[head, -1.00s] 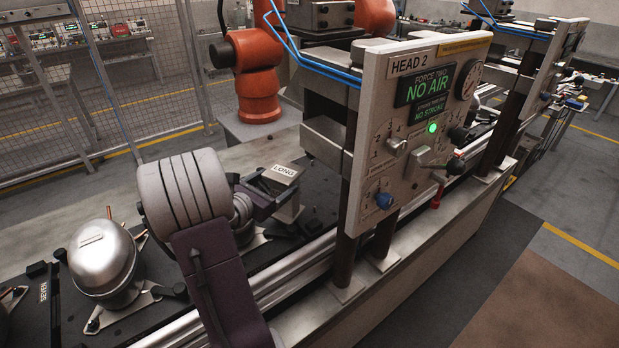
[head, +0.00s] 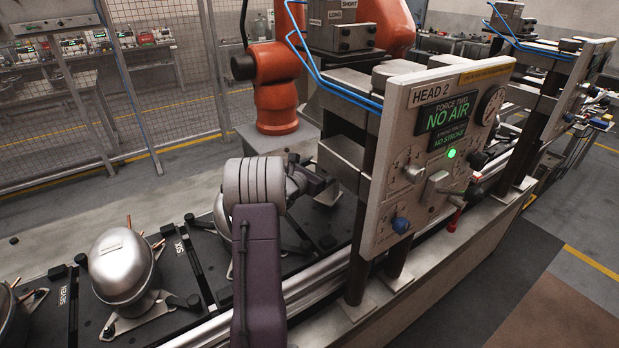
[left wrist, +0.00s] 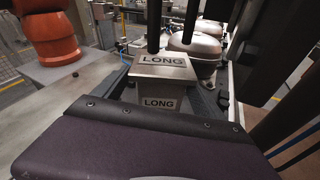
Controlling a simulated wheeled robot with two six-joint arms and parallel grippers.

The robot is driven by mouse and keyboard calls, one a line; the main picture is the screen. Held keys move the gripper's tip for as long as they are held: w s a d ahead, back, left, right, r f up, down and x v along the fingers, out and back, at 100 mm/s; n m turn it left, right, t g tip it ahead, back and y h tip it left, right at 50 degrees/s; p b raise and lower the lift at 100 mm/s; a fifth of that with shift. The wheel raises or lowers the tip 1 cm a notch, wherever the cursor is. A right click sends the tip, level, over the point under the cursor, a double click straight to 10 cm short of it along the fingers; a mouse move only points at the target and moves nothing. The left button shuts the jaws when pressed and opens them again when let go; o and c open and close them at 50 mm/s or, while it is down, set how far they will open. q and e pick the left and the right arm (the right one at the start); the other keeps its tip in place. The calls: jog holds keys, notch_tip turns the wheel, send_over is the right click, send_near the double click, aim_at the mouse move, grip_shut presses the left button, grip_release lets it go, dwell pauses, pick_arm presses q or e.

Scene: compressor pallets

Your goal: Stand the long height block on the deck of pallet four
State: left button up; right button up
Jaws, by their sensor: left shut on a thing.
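The long height block is a grey metal block with LONG labels on its top and near face in the left wrist view (left wrist: 162,86). My left gripper (head: 318,182) is shut on it, beside the Head 2 press. In the head view, only a pale part of the block (head: 328,196) shows past the gripper; its LONG label is hidden there. I cannot tell whether its base touches the deck below. Dark pallets line the conveyor; SIX and SEVEN are readable, but no number four is readable. My right gripper is not in view.
The Head 2 panel (head: 440,150) reads NO AIR, with dark press columns close right of my gripper. A silver compressor (head: 122,265) stands on pallet seven (head: 75,325). An orange robot arm (head: 275,100) stands behind. Conveyor rails (head: 310,280) run along the front.

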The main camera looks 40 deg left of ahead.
aim_at(324, 175)
pick_arm(q)
jog(key=shift+w+a+r, duration=0.1)
jog(key=shift+w+a, duration=0.05)
jog(key=shift+w, duration=0.4)
jog(key=shift+w+a+r, duration=0.1)
jog(key=shift+w, duration=0.4)
jog(key=shift+s+f, duration=0.1)
jog(key=shift+f, duration=0.25)
notch_tip(324, 175, down, 3)
jog(key=shift+r, duration=0.1)
jog(key=o, duration=1.8)
jog(key=shift+s+f, duration=0.1)
jog(key=shift+f, duration=0.2)
jog(key=shift+o, duration=1.1)
jog(key=shift+d+r, duration=0.1)
jog(key=shift+s, duration=0.2)
jog(key=b+v, duration=0.1)
jog(key=v, duration=1)
jog(key=shift+s, duration=0.4)
